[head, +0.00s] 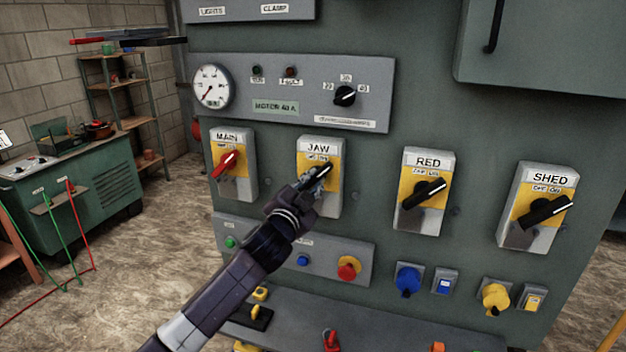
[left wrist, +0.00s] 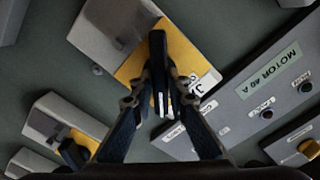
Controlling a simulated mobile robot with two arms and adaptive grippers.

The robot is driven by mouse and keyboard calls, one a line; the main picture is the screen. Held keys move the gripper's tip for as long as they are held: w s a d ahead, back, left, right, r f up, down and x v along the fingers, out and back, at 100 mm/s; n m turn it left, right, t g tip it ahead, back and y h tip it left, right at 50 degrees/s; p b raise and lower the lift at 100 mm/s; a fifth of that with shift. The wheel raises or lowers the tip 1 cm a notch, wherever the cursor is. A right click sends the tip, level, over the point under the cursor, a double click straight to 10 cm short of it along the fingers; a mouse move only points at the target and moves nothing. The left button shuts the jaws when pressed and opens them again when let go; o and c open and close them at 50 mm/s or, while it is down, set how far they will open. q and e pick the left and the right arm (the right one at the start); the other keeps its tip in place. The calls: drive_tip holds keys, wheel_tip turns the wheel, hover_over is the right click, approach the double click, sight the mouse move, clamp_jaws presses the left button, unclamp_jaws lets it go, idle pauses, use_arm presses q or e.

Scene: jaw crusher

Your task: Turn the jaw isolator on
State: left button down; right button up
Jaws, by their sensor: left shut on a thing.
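The jaw isolator (head: 332,204) is a grey box with a yellow plate and a "JAW" label, second from left in the row of switches. Its black handle (head: 322,171) has a white line and tilts to the upper right in the head view. My left gripper (head: 314,184) is shut on this handle and hides its lower part. In the left wrist view the handle (left wrist: 157,48) runs between the two fingers of the left gripper (left wrist: 159,98). The small position marks on the plate are too blurred to read. My right gripper is not in view.
The MAIN isolator (head: 228,188) with a red handle is to the left. The RED (head: 423,218) and SHED (head: 527,236) isolators are to the right. A gauge panel (head: 300,72) is above. A button panel (head: 268,252) and a grey ledge (head: 380,325) are below.

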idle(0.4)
use_arm(q)
drive_tip(key=c, duration=1.9)
unclamp_jaws()
drive_tip(key=v, duration=1.2)
drive_tip(key=shift+f, duration=0.1)
